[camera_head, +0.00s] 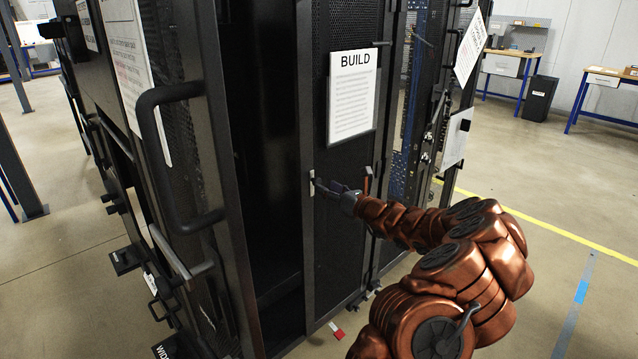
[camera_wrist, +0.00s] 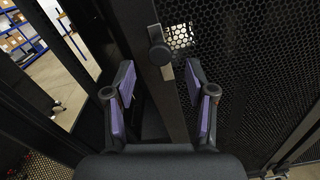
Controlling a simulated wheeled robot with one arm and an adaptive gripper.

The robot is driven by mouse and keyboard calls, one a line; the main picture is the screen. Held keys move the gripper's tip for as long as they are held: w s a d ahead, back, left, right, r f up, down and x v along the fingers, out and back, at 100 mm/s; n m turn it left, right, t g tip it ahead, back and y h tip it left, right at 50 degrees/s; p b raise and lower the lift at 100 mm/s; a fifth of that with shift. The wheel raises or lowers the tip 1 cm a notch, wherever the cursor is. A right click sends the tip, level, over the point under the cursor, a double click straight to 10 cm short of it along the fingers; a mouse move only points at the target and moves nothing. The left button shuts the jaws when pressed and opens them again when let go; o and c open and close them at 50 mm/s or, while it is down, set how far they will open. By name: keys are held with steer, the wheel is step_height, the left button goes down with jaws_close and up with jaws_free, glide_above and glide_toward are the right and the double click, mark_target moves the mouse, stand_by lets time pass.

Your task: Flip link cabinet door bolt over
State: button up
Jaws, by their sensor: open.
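The cabinet door (camera_head: 340,215) is a black mesh panel with a "BUILD" sheet on it. A small light metal piece, seemingly the door bolt (camera_head: 312,183), sits on the door's left edge in the head view. In the wrist view a dark knob-like bolt part (camera_wrist: 158,52) sticks out from the door's edge post. My gripper (camera_head: 328,186) is at the door edge beside the bolt. In the wrist view my gripper (camera_wrist: 160,74) is open, with one purple-padded finger on each side of the edge post, just below the knob. No contact with the bolt is visible.
A black rack door with a large handle (camera_head: 150,130) stands at the left. A dark gap opens between it and the mesh door. Another rack door with papers (camera_head: 472,50) is at the right. Open floor and workbenches (camera_head: 515,65) lie beyond.

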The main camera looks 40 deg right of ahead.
mark_target(319, 182)
steer(key=shift+w+a+r, duration=0.1)
steer(key=shift+w+a, duration=0.05)
steer(key=shift+w, duration=0.9)
steer(key=shift+w+a, duration=0.1)
steer(key=shift+w, duration=0.9)
steer(key=shift+c, duration=0.3)
jaws_close()
